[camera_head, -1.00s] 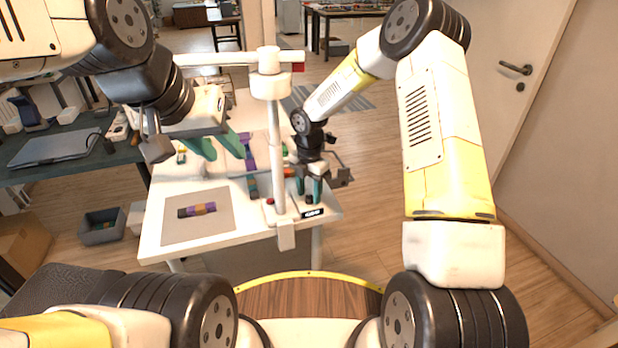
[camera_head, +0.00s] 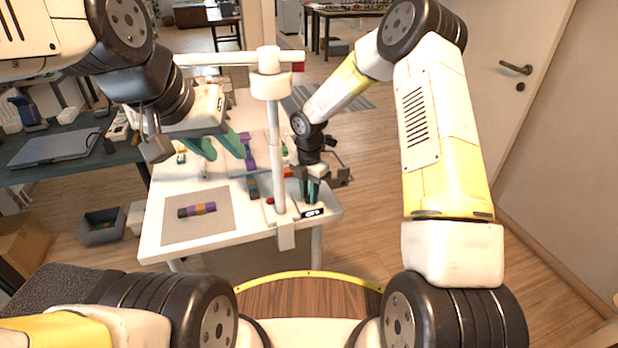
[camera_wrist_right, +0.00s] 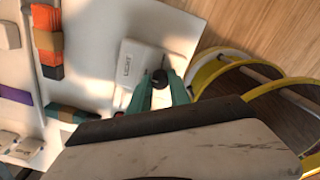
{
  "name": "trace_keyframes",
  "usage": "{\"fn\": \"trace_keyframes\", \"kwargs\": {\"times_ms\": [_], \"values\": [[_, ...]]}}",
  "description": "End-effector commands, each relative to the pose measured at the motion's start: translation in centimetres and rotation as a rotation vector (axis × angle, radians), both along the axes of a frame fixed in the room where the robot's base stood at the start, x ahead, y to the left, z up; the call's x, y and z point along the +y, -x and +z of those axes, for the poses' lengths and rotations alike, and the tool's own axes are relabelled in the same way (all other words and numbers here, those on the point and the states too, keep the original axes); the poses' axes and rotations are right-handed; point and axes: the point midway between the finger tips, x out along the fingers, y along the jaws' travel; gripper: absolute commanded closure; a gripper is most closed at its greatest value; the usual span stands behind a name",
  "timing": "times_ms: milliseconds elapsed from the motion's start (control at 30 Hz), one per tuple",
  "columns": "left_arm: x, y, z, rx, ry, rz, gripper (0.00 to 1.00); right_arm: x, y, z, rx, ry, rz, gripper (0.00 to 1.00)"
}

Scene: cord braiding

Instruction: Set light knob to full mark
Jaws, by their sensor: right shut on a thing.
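The light's white control box (camera_wrist_right: 135,68), marked LIGHT, sits at the table's front right corner beside the lamp post (camera_head: 276,150). Its black knob (camera_wrist_right: 160,76) stands between the green fingers of my right gripper (camera_wrist_right: 158,88). The right gripper is shut on the knob; in the head view the gripper (camera_head: 311,192) points down at the corner. A thin dark line shows just beyond the knob; I cannot read a full mark or the knob's setting. My left gripper (camera_head: 220,146) is open, its green fingers apart, above the table's left part, holding nothing visible.
Orange and teal bundles (camera_wrist_right: 47,45) lie left of the control box in the wrist view. The lamp post stands close to my right gripper.

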Motion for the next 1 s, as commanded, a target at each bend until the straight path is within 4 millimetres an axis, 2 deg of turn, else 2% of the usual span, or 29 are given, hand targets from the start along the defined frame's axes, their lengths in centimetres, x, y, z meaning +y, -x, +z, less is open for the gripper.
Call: {"fn": "trace_keyframes", "kwargs": {"times_ms": [267, 1000], "values": [[0.00, 0.00, 0.00, 0.000, 0.000, 0.000, 0.64, 0.05, -0.05, 0.07, -0.002, -0.001, -0.167, 1.00], [0.00, 0.00, 0.00, 0.000, 0.000, 0.000, 0.64, 0.09, -0.06, 0.11, -0.002, -0.001, -0.866, 1.00]]}}
